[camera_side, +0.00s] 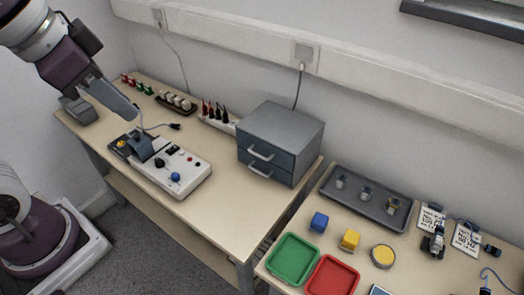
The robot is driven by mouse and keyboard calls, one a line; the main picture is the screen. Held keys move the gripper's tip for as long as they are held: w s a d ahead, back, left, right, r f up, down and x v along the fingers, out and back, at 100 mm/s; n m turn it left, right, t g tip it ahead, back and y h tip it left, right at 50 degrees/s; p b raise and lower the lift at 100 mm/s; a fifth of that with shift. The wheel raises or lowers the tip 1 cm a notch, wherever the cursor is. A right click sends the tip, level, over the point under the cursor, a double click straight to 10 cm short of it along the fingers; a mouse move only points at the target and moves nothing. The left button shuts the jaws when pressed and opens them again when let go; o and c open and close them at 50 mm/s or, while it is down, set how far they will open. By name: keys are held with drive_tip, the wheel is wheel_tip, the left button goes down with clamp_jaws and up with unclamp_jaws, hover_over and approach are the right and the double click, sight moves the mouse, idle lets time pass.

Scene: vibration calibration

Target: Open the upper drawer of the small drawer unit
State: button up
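The small grey drawer unit (290,128) stands on the wooden bench in the side view, against the wall. Its upper drawer (266,154) has a light bar handle (261,153) and looks shut, its front flush with the unit. The lower drawer (265,171) below has a similar handle and also looks shut. My gripper (132,108) is at the upper left, above the left part of the bench, well apart from the drawer unit. Its fingertips are small and seen from the side, so I cannot tell whether it is open or shut.
A white control box (184,173) with knobs stands left of the drawer unit. A rack of red and black plugs (217,115) is behind it. Bare bench top (235,215) lies before the drawers. A second table at right holds a grey tray (345,206), green tray (293,281) and red tray (331,281).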

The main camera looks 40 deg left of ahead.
drive_tip(key=w+d+f+m+g, duration=0.1)
drive_tip(key=w+f+m, duration=0.3)
drive_tip(key=w, duration=0.5)
drive_tip(key=w+d+f+m+g, duration=0.1)
drive_tip(key=w+d+f+m, duration=0.2)
drive_tip(key=w, duration=0.6)
drive_tip(key=w+d+f+m, duration=0.1)
drive_tip(key=w+f+m, duration=0.3)
drive_tip(key=f, duration=0.7)
drive_tip(key=w+f+m+g, duration=0.1)
drive_tip(key=w+f+m, duration=0.2)
drive_tip(key=f, duration=0.9)
drive_tip(key=w, duration=0.3)
drive_tip(key=shift+w+d+m, duration=0.15)
drive_tip(key=shift+d+m, duration=0.2)
drive_tip(key=shift+m, duration=0.05)
drive_tip(key=shift+r, duration=0.1)
drive_tip(key=shift+c, duration=0.3)
clamp_jaws()
